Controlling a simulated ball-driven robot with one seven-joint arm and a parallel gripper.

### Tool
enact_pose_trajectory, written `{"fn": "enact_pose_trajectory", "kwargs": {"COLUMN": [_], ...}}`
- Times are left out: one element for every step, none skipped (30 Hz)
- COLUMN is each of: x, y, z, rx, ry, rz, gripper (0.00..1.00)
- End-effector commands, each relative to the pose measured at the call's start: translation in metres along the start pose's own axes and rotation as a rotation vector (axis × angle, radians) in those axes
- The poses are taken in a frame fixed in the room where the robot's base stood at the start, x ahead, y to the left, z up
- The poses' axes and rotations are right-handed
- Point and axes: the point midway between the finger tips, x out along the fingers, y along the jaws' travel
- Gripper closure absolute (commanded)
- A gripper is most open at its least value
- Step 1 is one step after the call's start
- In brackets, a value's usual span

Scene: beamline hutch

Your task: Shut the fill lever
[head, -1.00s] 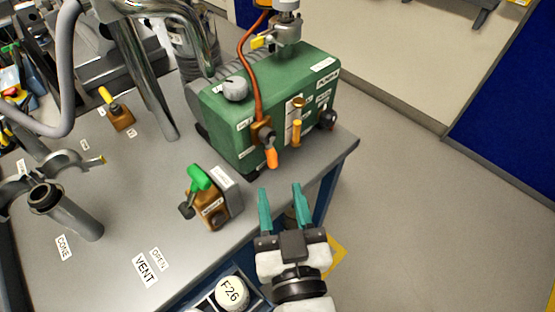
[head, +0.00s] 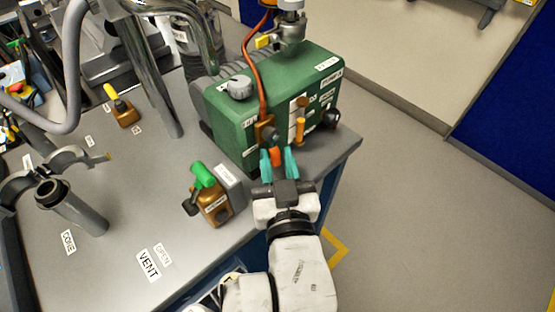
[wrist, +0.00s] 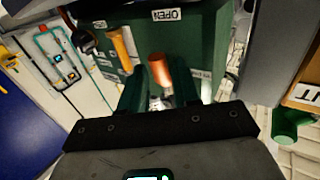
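The green pump box (head: 225,105) stands at the table's right corner. An orange-handled lever (head: 276,157) hangs down on its front; it also shows in the wrist view (wrist: 161,72). It may be the fill lever, but I cannot read its label. My gripper (head: 279,152) is in front of the pump, its teal fingers open on either side of the orange handle. In the wrist view my gripper (wrist: 162,62) has the handle between its fingers, seemingly with small gaps. The handle's tip is partly hidden by the fingers.
A brass valve with a green handle (head: 202,176) stands to the left on the grey table (head: 120,190). An orange tube (head: 249,70) rises above the lever. Floor at right is clear.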

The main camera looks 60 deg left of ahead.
Motion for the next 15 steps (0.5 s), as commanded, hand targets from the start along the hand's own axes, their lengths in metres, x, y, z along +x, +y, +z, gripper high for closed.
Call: {"fn": "enact_pose_trajectory", "kwargs": {"x": [-0.0001,-0.0001,-0.0001,-0.0001,-0.0002,-0.0002,-0.0002,-0.0002,-0.0002,-0.0002,-0.0002,-0.0002,-0.0002,-0.0002,-0.0002], "y": [0.0000,0.0001,0.0000,0.0001,0.0000,0.0000,0.0001,0.0001,0.0001,0.0000,0.0000,0.0000,0.0000,0.0000,0.0000], "z": [0.0000,0.0000,0.0000,0.0000,0.0000,0.0000,0.0000,0.0000,0.0000,0.0000,0.0000,0.0000,0.0000,0.0000,0.0000], "rx": [0.000,0.000,0.000,0.000,0.000,0.000,0.000,0.000,0.000,0.000,0.000,0.000,0.000,0.000,0.000], "ry": [0.000,0.000,0.000,0.000,0.000,0.000,0.000,0.000,0.000,0.000,0.000,0.000,0.000,0.000,0.000], "rz": [0.000,0.000,0.000,0.000,0.000,0.000,0.000,0.000,0.000,0.000,0.000,0.000,0.000,0.000,0.000], "gripper": [0.74,0.77,0.81,0.83,0.86,0.90,0.93,0.96,1.00,1.00,1.00,1.00,1.00,1.00,1.00]}}
